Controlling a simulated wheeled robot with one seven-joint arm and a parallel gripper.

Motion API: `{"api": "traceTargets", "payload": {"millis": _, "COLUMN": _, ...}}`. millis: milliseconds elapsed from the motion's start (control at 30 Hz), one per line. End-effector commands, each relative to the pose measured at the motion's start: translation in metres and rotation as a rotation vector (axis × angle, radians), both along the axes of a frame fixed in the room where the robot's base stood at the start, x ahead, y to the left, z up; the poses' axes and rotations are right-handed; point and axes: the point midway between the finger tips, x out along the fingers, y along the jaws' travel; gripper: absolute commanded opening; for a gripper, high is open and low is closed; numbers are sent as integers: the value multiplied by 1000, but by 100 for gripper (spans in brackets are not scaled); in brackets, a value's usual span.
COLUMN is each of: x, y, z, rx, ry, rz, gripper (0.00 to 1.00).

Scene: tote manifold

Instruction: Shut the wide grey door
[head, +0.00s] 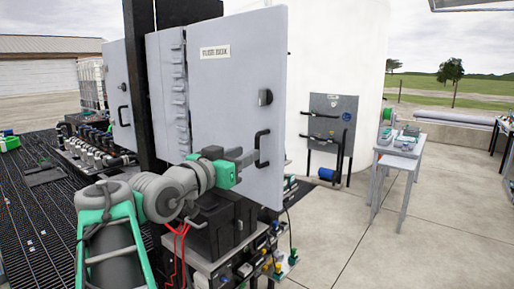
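The wide grey door (232,95) fills the upper middle of the head view. It carries a label plate near its top, a dark latch, and a black bar handle (262,148) near its right edge. The door appears to stand swung out from the grey cabinet (165,85) behind it. My gripper (250,161) is in front of the door's lower right part, with its grey fingers pointing at the handle. The fingertips are at or very near the handle's lower part. I cannot tell whether they touch it or how far apart they are.
A narrower grey door (118,98) with a black handle is at the left, beyond a black post (140,70). A bench with dark boxes and fittings (225,225) stands below the wide door. Open concrete floor (360,240) lies to the right, with a small table (398,165) beyond.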

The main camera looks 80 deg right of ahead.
Motion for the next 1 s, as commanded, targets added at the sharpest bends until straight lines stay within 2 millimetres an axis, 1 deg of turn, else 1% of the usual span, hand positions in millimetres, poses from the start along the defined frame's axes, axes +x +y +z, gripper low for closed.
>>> {"api": "traceTargets", "payload": {"millis": 33, "x": -4, "y": -7, "z": 3, "rx": 3, "ry": 1, "rz": -4, "gripper": 34}}
{"api": "traceTargets", "payload": {"millis": 200, "x": -14, "y": -40, "z": 3, "rx": 4, "ry": 1, "rz": -1, "gripper": 34}}
{"api": "traceTargets", "payload": {"millis": 300, "x": -17, "y": -54, "z": 3, "rx": 3, "ry": 0, "rz": 2, "gripper": 34}}
{"api": "traceTargets", "payload": {"millis": 400, "x": -19, "y": -62, "z": 0, "rx": 5, "ry": -1, "rz": 4, "gripper": 34}}
{"api": "traceTargets", "payload": {"millis": 667, "x": -18, "y": -64, "z": -1, "rx": 4, "ry": -1, "rz": 8, "gripper": 33}}
{"api": "traceTargets", "payload": {"millis": 1000, "x": -18, "y": -63, "z": -1, "rx": 5, "ry": -2, "rz": 8, "gripper": 6}}
